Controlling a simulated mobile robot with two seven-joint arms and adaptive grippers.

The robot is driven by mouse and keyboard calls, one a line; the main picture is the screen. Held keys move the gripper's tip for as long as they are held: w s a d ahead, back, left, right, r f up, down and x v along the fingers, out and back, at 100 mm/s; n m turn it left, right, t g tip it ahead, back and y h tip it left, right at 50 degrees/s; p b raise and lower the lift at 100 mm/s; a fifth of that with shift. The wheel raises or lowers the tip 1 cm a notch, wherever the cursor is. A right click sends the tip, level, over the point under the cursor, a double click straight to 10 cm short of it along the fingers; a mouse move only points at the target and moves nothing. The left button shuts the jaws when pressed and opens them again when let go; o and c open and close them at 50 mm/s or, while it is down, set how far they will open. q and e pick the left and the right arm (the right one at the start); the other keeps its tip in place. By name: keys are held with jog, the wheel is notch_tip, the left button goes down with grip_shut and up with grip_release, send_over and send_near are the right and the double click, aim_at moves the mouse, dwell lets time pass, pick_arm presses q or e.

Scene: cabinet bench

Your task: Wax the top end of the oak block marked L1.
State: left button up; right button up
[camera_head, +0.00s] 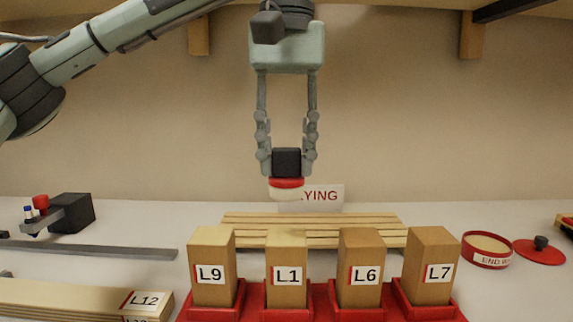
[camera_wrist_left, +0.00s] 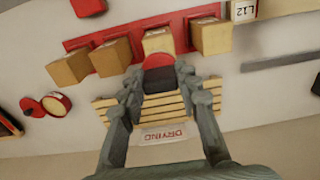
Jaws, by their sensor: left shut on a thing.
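The oak block marked L1 (camera_head: 287,277) stands upright in a red holder, between blocks L9 and L6; it also shows in the wrist view (camera_wrist_left: 158,41). Its top end faces up and nothing touches it. My left gripper (camera_head: 287,164) is shut on an applicator (camera_head: 286,184) with a black grip, a red band and a pale pad facing down. In the head view the applicator hangs above block L1, apart from it. An open round tin labelled END (camera_head: 487,249), the rest of its label unclear, holds pale wax. My right gripper is in neither view.
Blocks L9 (camera_head: 212,276), L6 (camera_head: 361,277) and L7 (camera_head: 429,275) stand in red holders. A slatted rack (camera_head: 310,218) with a partly hidden DRYING sign (camera_head: 325,196) lies behind. A red lid (camera_head: 540,251) lies beside the tin. Board L12 (camera_head: 70,296) lies left.

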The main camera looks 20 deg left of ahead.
pick_arm(q)
jog(key=shift+r, duration=1.5)
